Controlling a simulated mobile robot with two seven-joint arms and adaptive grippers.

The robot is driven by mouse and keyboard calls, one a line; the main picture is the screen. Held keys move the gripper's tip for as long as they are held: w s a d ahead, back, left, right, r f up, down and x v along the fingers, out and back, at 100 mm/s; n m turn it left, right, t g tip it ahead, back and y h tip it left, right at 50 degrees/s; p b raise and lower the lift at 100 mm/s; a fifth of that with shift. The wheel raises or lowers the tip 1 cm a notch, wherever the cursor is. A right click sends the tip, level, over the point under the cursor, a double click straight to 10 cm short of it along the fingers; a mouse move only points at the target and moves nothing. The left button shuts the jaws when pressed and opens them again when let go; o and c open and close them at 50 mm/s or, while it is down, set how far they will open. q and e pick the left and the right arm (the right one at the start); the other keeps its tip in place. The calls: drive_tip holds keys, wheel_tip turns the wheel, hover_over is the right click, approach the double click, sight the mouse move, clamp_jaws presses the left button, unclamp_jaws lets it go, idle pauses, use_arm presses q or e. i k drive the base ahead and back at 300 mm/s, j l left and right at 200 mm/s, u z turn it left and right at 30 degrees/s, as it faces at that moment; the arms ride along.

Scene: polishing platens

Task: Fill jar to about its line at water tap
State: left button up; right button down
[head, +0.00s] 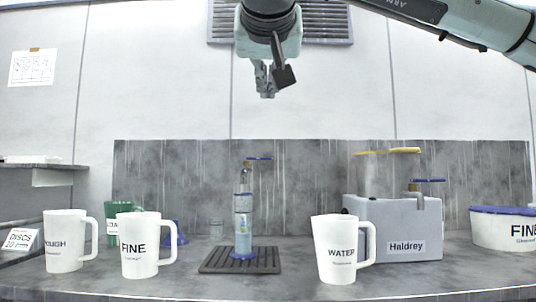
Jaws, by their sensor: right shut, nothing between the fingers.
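A tall clear vessel (243,222) with a blue foot, which looks like the jar, stands upright on a dark ribbed mat (240,267) at the centre of the counter. It has a bluish tint inside; its line and exact level are too small to read. My right gripper (266,92) hangs high above the tap, in front of the wall, shut and empty, apart from everything. My left gripper is out of view.
White jugs marked ROUGH (62,247), FINE (138,262) and WATER (335,265) stand along the counter. A grey Haldrey box (405,228) has blue-lever and yellow-lever taps above it. A blue-lidded tub (505,230) is far right. Counter is clear between mat and WATER jug.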

sight(260, 158)
drive_tip(key=i, duration=1.45)
